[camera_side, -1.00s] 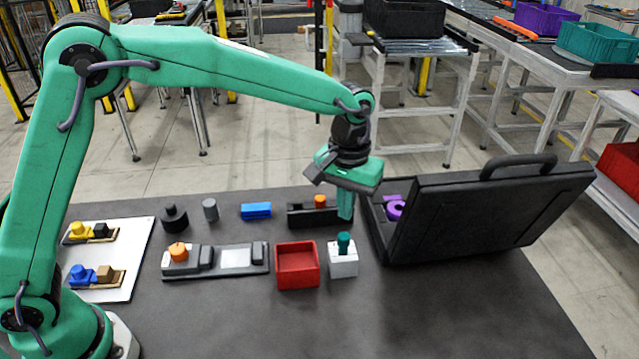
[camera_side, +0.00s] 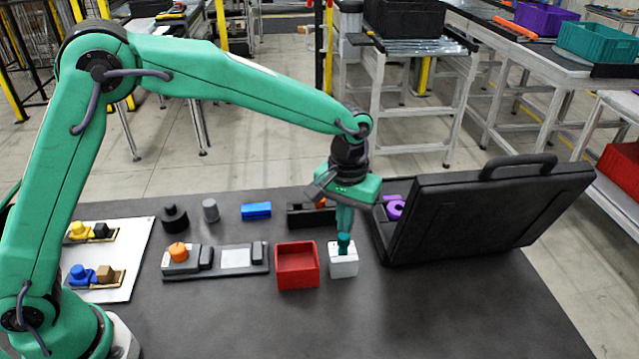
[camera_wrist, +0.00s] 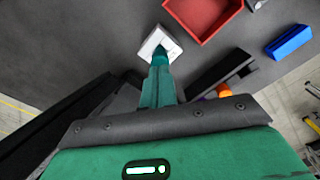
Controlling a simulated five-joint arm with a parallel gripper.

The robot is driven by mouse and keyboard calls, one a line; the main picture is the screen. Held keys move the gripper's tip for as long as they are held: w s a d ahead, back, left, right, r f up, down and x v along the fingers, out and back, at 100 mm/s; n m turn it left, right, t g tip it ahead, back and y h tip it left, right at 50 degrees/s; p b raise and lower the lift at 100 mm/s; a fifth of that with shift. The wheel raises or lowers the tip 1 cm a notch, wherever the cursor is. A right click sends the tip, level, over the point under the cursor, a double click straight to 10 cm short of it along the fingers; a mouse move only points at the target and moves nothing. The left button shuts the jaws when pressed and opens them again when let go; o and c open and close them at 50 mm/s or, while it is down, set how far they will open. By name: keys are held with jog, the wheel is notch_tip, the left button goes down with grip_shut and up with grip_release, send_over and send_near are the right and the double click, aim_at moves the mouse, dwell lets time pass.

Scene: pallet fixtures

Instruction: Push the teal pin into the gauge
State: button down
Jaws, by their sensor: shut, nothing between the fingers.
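The teal pin (camera_side: 344,246) stands upright in the white gauge block (camera_side: 344,266), with its upper part showing above the block's top. My gripper (camera_side: 345,231) is shut and empty, pointing down directly over the pin. Its fingertips look to be at or just above the pin's top; whether they touch I cannot tell. In the wrist view the shut fingers (camera_wrist: 158,75) reach toward the white gauge (camera_wrist: 161,42) and hide most of the pin.
A red open box (camera_side: 297,266) stands just left of the gauge. The open black case (camera_side: 470,215) is close on the right. A dark fixture (camera_side: 310,215) is behind the gauge, partly hidden by my gripper. The table in front is clear.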

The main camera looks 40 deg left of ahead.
jog(key=shift+f, duration=0.85)
dwell(0.7)
jog(key=shift+r, duration=0.1)
notch_tip(320, 180, up, 8)
dwell(1.2)
